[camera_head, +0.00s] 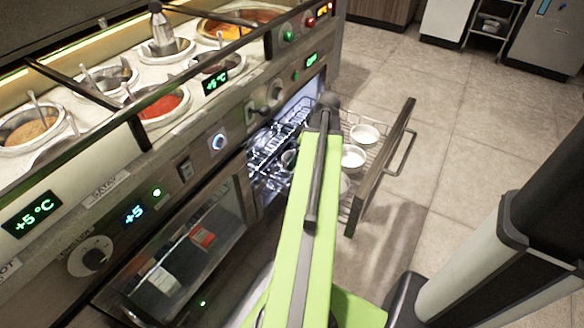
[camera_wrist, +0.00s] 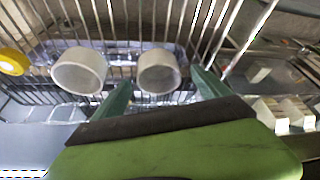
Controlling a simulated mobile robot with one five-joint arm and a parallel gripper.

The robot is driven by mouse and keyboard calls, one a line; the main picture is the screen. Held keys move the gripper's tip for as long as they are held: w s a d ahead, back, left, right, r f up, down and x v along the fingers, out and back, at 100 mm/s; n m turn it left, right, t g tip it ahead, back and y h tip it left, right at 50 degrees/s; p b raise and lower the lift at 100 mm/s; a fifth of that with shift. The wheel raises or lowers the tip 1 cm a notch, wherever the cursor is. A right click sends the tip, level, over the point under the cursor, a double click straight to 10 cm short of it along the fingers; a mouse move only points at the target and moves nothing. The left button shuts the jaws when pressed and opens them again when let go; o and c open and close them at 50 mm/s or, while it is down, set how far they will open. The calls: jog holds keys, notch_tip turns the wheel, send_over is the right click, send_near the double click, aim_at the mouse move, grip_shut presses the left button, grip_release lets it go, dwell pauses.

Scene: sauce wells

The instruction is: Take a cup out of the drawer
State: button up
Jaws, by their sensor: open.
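The drawer (camera_head: 379,170) is pulled out of the counter front, with wire racks and an upright front panel with a handle. White cups stand in it: one farther cup (camera_head: 365,134) and one nearer cup (camera_head: 353,156) in the head view. In the wrist view, one white cup (camera_wrist: 158,72) lies ahead between the finger directions, and another white cup (camera_wrist: 79,71) is to the left, outside the fingers. My gripper (camera_wrist: 160,92) is open, its two green fingers spread and nothing visibly held. In the head view my arm hides the gripper and part of the drawer.
The counter (camera_head: 165,140) carries sauce wells, including a red sauce (camera_head: 160,106), along the left. Below is a glass-fronted compartment (camera_head: 180,252). A yellow round thing (camera_wrist: 13,62) shows at the wrist view's left edge. Tiled floor (camera_head: 450,100) is clear beyond the drawer.

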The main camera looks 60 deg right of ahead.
jog(key=b+x, duration=0.3)
jog(key=x, duration=0.1)
jog(key=shift+d+f+b, duration=0.15)
jog(key=shift+f+b, duration=0.25)
jog(key=shift+f, duration=0.05)
jog(key=shift+r, duration=0.2)
jog(key=shift+c, duration=0.4)
jog(key=c, duration=1.4)
